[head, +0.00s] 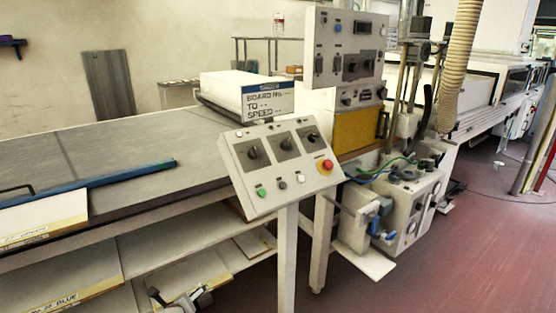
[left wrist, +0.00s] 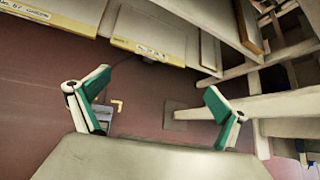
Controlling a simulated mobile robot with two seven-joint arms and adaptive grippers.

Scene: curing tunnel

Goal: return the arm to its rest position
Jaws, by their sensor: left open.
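My left gripper (left wrist: 156,105) is open in the left wrist view, its two green-padded fingers wide apart with nothing between them. Red floor shows between and beyond the fingers. In the head view, part of my left gripper (head: 182,293) shows at the bottom edge, low beside the shelves under the long table (head: 120,150). The rest of the left arm is out of the picture. My right gripper is in neither view.
Shelves with labelled boards (head: 60,265) lie under the table, near the gripper. Red floor (head: 450,260) is clear at right.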

